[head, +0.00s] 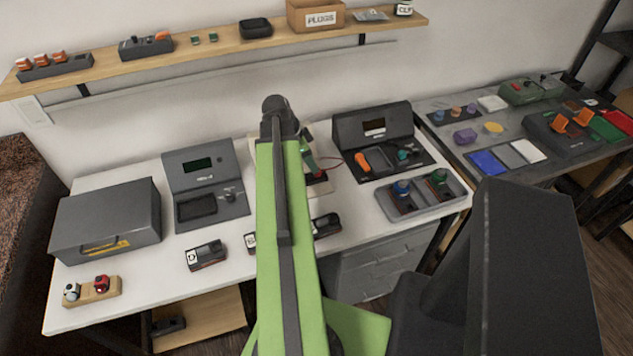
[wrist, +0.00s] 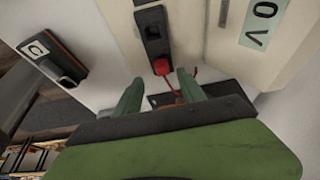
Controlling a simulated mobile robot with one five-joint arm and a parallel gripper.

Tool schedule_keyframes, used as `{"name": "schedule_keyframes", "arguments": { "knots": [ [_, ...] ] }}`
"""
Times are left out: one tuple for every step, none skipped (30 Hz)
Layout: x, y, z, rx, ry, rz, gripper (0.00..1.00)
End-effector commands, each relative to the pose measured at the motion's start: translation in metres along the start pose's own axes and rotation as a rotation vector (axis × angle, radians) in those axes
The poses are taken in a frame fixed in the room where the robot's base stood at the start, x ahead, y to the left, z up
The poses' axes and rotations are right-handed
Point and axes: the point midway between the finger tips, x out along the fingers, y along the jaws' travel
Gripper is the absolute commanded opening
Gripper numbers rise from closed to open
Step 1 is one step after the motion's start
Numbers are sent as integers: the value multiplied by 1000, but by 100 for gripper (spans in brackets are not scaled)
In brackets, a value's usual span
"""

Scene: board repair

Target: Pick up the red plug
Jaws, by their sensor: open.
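The red plug (wrist: 162,67) shows in the wrist view at the lower end of a black socket strip (wrist: 152,30). It appears seated there, and a red cable runs from it to the right. My gripper (wrist: 159,79) is open, its two green fingers on either side and just short of the plug, with nothing between them. In the head view my gripper (head: 310,160) is over the back middle of the white bench, partly hidden by my arm.
A black block labelled C (wrist: 58,55) lies left of the gripper in the wrist view. A pale panel marked OV (wrist: 262,25) stands at right. In the head view, a grey meter unit (head: 205,165) and a dark station (head: 372,128) flank my arm.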

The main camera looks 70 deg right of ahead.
Motion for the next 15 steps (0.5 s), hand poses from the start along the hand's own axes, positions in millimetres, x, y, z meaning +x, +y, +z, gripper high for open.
{"name": "schedule_keyframes", "arguments": {
  "knots": [
    [2, 0, 0, 0, 0, 0, 47],
    [5, -1, 0, 1, 0, 0, 47],
    [10, -1, 0, 1, 0, 0, 47],
    [15, -2, 0, 1, 0, 1, 47],
    [20, -2, 1, 2, 0, 1, 47],
    [28, -3, 1, 2, 0, 1, 47],
    [34, -4, 1, 2, 0, 1, 47],
    [40, -5, 1, 2, 0, 1, 47],
    [46, -4, 1, 2, 0, 1, 47],
    [50, -4, 1, 2, 0, 1, 47],
    [52, -4, 0, 2, 0, 1, 47],
    [54, -4, 0, 1, 0, 1, 47],
    [54, -4, -1, 1, 0, 1, 47],
    [53, -4, -2, 1, 0, 1, 47],
    [51, -4, -2, 1, 0, 1, 47]
  ]
}}
